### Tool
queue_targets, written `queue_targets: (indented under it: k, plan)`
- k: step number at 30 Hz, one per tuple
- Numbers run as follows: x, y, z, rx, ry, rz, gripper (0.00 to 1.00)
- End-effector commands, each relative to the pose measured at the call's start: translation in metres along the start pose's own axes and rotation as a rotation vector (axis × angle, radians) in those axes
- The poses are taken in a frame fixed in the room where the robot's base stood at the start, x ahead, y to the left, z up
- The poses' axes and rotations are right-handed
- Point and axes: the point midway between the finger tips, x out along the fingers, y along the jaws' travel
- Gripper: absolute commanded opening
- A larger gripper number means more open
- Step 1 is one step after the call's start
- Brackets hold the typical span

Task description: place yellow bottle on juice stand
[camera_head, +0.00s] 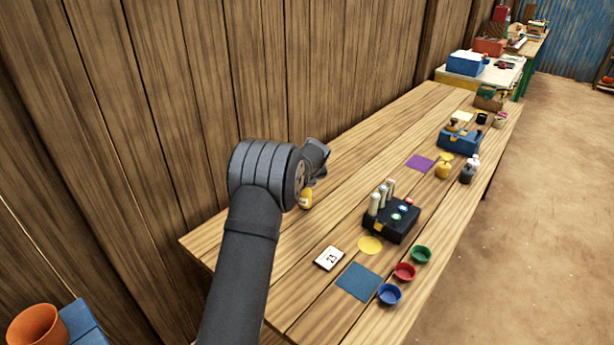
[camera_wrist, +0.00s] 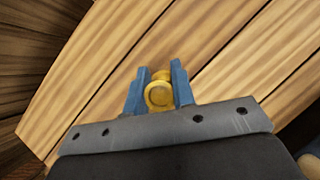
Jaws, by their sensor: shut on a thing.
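A small yellow bottle (camera_head: 306,199) shows at the far left part of the wooden table, partly behind my arm. In the wrist view the yellow bottle (camera_wrist: 160,95) sits between the two blue fingers of my gripper (camera_wrist: 156,80), which is shut on it. I cannot tell whether its base touches the table. No stand is labelled as the juice stand. A flat yellow disc (camera_head: 370,245) lies bare on the table to the right of the bottle, beside a black box (camera_head: 385,232) that holds several pale bottles.
A white card marked 23 (camera_head: 329,258), a blue mat (camera_head: 358,281) and blue (camera_head: 390,294), red (camera_head: 405,271) and green (camera_head: 421,254) bowls lie nearer. A purple mat (camera_head: 419,162), yellow pot (camera_head: 444,167) and blue box (camera_head: 459,138) stand farther along. A plank wall (camera_head: 270,70) borders the table.

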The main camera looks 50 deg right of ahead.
Motion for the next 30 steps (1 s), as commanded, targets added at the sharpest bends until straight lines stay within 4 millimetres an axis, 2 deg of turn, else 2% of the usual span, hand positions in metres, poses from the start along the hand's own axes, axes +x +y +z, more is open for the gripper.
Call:
queue_targets:
  k: [13, 14, 16, 26, 30]
  plan:
    - [0.004, 0.0, -0.003, 0.001, 0.0, 0.0, 0.0]
    - [0.004, 0.0, -0.003, 0.001, 0.0, 0.0, 0.29]
    - [0.004, 0.0, -0.003, 0.0, 0.0, 0.0, 0.43]
    - [0.004, 0.0, -0.003, 0.0, 0.001, 0.0, 0.45]
    - [-0.008, -0.001, -0.003, 0.001, 0.0, 0.0, 0.45]
